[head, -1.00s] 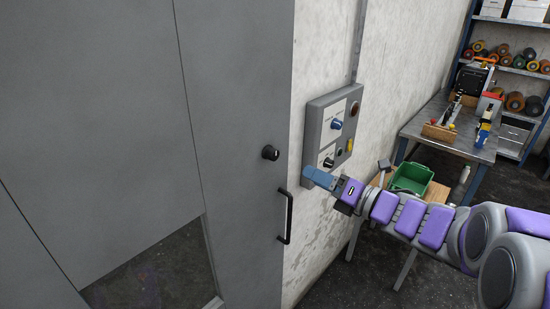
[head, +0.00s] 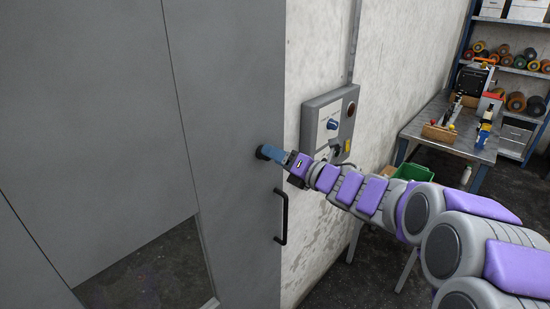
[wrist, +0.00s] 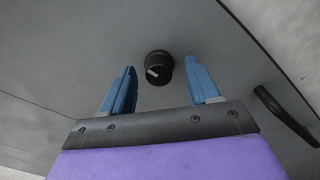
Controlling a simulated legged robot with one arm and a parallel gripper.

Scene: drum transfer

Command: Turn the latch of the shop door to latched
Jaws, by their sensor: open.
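The latch is a round black knob (wrist: 159,66) with a pale pointer mark, on the grey shop door (head: 240,90). In the head view the latch (head: 262,152) is mostly hidden behind my fingers. My gripper (wrist: 160,88) is open, with its two blue fingers on either side of the knob's line and the knob ahead between them. In the head view my gripper (head: 268,154) is at the knob; I cannot tell whether the fingers touch it. The pointer mark slants to the left in the wrist view.
A black pull handle (head: 282,217) is on the door below the latch; it also shows in the wrist view (wrist: 286,115). A grey control panel (head: 328,118) is on the wall to the right. A workbench (head: 455,125) and a green bin (head: 412,172) stand further right.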

